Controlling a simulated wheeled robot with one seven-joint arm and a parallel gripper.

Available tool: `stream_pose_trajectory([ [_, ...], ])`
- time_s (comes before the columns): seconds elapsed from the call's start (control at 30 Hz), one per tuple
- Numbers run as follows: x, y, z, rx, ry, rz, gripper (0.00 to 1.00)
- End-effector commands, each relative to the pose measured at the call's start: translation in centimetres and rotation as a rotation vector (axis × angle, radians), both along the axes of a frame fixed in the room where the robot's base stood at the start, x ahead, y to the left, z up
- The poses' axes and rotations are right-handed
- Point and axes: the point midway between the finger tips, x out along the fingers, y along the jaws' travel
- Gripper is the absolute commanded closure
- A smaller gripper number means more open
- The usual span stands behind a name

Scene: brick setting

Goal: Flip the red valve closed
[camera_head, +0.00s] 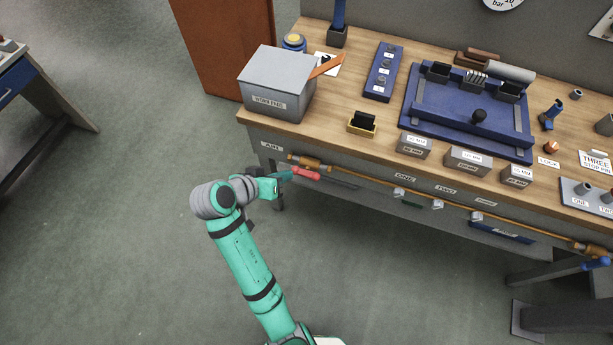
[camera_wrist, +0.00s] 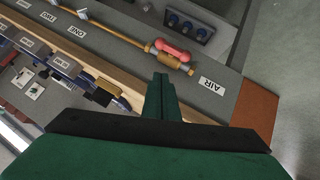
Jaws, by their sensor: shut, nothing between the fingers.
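The red valve handle (camera_head: 306,173) sits on the brass pipe at the front of the workbench, near its left end. In the wrist view the red handle (camera_wrist: 173,50) lies roughly in line with the pipe, above a brass valve body. My gripper (camera_head: 284,175) is just left of the handle in the head view; contact cannot be told there. In the wrist view my gripper (camera_wrist: 162,78) has its green fingers together and empty, pointing toward the handle with a small visible gap.
The brass pipe (camera_head: 370,181) runs along the bench front to a blue-handled valve (camera_head: 595,263) at the right. An AIR label (camera_wrist: 212,84) is beside the red valve. The wooden benchtop (camera_head: 345,95) holds a grey box (camera_head: 277,82) and a blue fixture.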

Motion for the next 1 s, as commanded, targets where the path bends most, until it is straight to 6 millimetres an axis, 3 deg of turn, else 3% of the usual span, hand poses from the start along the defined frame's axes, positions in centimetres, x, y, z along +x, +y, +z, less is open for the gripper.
stream_pose_trajectory([
  [0.47, 1.0, -0.9, -1.2, -0.001, 0.001, 0.001, 1.00],
  [0.9, 5.7, -4.7, -6.5, -0.001, 0.001, 0.000, 1.00],
  [1.0, 5.7, -5.3, -7.9, -0.001, 0.003, 0.003, 1.00],
])
